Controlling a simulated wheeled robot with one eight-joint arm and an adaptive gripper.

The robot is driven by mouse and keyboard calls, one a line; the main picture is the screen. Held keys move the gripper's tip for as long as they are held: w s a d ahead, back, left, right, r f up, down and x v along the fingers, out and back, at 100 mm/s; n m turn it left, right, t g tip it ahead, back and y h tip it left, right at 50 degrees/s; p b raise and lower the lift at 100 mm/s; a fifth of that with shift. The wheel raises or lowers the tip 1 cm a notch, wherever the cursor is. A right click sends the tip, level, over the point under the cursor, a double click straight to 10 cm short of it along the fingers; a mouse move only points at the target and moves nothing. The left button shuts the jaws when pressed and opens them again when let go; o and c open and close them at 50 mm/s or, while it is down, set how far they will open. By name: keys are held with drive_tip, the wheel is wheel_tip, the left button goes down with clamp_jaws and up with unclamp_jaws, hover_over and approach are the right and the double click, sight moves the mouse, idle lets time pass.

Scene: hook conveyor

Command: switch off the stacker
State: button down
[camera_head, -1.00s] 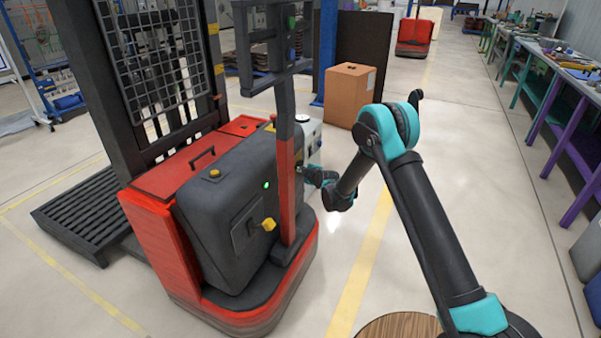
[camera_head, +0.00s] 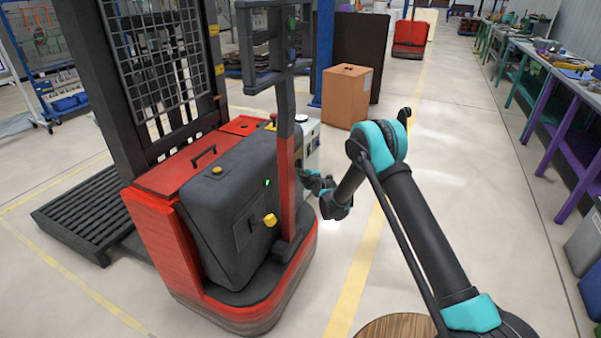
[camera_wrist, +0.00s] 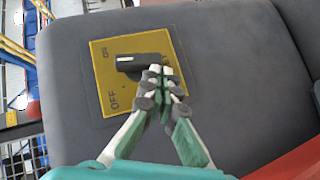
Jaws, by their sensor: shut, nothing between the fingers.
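The stacker (camera_head: 165,235) stands at the left in the head view, red with a dark grey housing (camera_head: 225,215) and a small green light (camera_head: 268,183). In the wrist view, a yellow plate marked ON and OFF (camera_wrist: 103,75) sits on a grey housing panel. A black switch handle (camera_wrist: 130,63) lies across the plate, its left end nearer the ON label. My gripper (camera_wrist: 160,72) is shut and empty, its fingertips over the handle's right end; whether they touch it is unclear. In the head view its fingers are largely hidden by the stacker's upright post (camera_head: 285,165).
A cardboard box (camera_head: 346,98) stands behind the stacker. Workbenches (camera_head: 550,90) line the right side. A round wooden top (camera_head: 395,327) shows at the bottom edge. The floor between the stacker and benches is mostly clear.

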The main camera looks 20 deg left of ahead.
drive_tip(key=shift+w+f, duration=0.65)
drive_tip(key=shift+f, duration=0.35)
idle(1.1)
